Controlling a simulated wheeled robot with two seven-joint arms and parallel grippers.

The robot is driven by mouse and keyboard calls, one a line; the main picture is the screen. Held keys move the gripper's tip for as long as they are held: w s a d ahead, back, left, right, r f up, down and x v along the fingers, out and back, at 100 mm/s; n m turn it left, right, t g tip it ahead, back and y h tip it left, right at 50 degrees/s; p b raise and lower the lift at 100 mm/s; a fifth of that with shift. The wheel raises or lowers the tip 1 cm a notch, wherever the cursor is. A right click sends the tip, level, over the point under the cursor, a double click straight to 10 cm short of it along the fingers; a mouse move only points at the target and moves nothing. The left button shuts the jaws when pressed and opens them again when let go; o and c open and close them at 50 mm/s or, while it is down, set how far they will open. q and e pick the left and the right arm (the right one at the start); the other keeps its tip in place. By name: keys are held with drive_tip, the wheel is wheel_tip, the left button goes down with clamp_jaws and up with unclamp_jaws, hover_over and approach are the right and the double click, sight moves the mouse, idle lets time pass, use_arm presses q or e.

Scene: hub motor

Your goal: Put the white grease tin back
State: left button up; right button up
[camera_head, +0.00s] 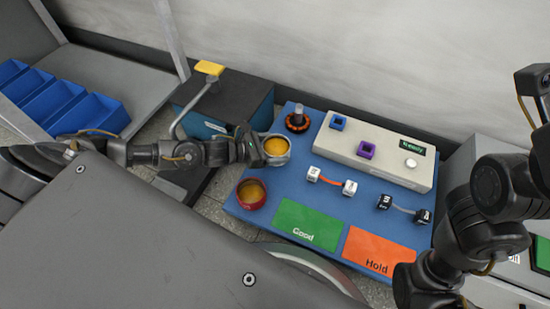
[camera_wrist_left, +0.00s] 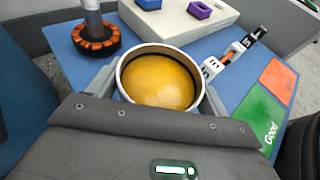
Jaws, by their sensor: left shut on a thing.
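The white grease tin (camera_head: 276,158) is a round, open, pale tin with yellow grease inside. My left gripper (camera_head: 264,150) is shut on it, with one finger on each side of the tin in the left wrist view (camera_wrist_left: 160,88). The tin is upright over the left part of the blue mat (camera_head: 262,222); I cannot tell whether it touches the mat. A red tin (camera_head: 251,204), also with yellow grease, stands on the mat nearer to me. My right arm is in the head view at the right, but its gripper does not show.
A motor part with an orange-and-black ring (camera_head: 297,122) stands behind the tin. A pale fixture (camera_head: 375,151) with blue and purple sockets lies along the mat's back. Two cabled connector pairs lie before it. The green Good area (camera_head: 308,222) and orange Hold area (camera_head: 378,250) are clear.

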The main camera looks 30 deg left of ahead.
use_arm(q)
drive_tip(key=shift+w+a+f, duration=0.1)
drive_tip(key=shift+w+f, duration=0.15)
drive_tip(key=shift+f, duration=0.1)
